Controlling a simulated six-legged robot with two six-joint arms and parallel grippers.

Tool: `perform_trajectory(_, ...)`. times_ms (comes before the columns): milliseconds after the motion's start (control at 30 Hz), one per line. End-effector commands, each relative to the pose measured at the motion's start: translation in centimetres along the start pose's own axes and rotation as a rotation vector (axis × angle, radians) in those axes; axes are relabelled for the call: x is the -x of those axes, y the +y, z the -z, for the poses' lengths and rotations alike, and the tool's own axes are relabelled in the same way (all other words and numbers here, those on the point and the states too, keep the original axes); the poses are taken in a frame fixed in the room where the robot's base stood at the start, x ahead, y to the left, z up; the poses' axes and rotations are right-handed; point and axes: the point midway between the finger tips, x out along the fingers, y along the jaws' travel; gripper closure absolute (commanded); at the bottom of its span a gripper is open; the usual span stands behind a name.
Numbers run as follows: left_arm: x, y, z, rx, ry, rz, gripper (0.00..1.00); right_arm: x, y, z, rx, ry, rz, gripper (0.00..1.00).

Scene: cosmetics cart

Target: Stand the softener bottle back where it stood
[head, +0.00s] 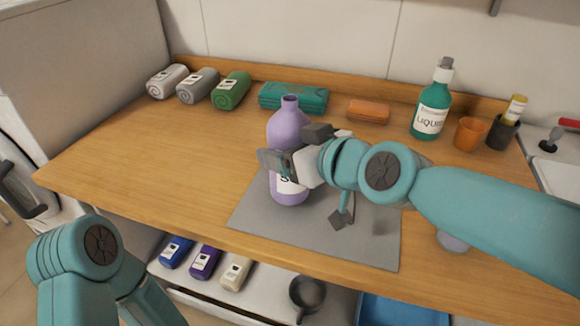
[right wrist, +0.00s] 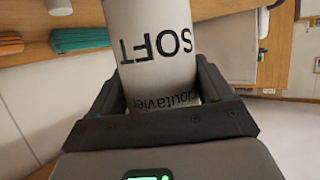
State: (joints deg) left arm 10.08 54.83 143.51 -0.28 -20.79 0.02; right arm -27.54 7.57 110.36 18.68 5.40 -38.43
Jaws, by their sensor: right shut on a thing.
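The softener bottle (head: 287,128) is lilac with a white label and an uncapped-looking neck. It is upright over the grey mat (head: 245,222) on the wooden counter. I cannot tell whether its base touches the mat. My right gripper (head: 285,165) is shut around the bottle's middle from the right and hides part of the label. In the right wrist view the label (right wrist: 152,45) reads "SOFT", upside down, between the two fingers (right wrist: 160,108). My left arm shows at lower left, but its gripper is out of view.
Rolled towels (head: 197,85), a teal folded cloth (head: 293,98) and an orange block (head: 368,111) line the back. A green liquid bottle (head: 431,108) and orange cup (head: 470,133) stand at right. A lilac-grey rounded thing (head: 452,241) is below my right arm. The counter's left is clear.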

Motion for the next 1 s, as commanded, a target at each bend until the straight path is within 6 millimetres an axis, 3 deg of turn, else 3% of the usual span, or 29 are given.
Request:
perform_trajectory(33,-1.5,-0.5,0.0,0.000,0.000,0.000,0.43,-0.6,0.0,-1.5,-0.002,0.001,-0.001,0.80)
perform_trajectory(67,-1.7,-0.6,0.0,0.000,-0.001,0.000,0.43,-0.7,0.0,-1.8,-0.001,0.001,-0.001,0.80)
perform_trajectory(467,-1.9,-0.7,0.0,0.000,0.000,0.000,0.43,-0.8,0.0,-1.9,0.000,0.002,-0.001,0.80)
perform_trajectory(500,-1.8,-0.7,0.0,0.000,0.000,0.000,0.43,-0.8,0.0,-2.0,0.000,-0.001,0.000,0.14)
perform_trajectory(533,-1.8,-0.6,0.0,0.000,0.000,0.000,0.43,-0.8,0.0,-1.9,0.000,-0.001,0.000,0.04)
perform_trajectory(567,-1.8,-0.6,0.0,0.000,0.000,0.000,0.43,-0.8,0.0,-1.9,0.000,-0.001,0.000,0.00)
perform_trajectory(867,-1.1,-0.4,0.0,0.000,0.000,0.000,0.43,-0.5,0.0,-1.3,-0.001,-0.001,0.000,0.00)
perform_trajectory(1000,-1.0,-0.4,0.0,0.000,0.000,0.000,0.43,2.0,0.1,-1.4,-0.001,0.002,-0.001,0.00)
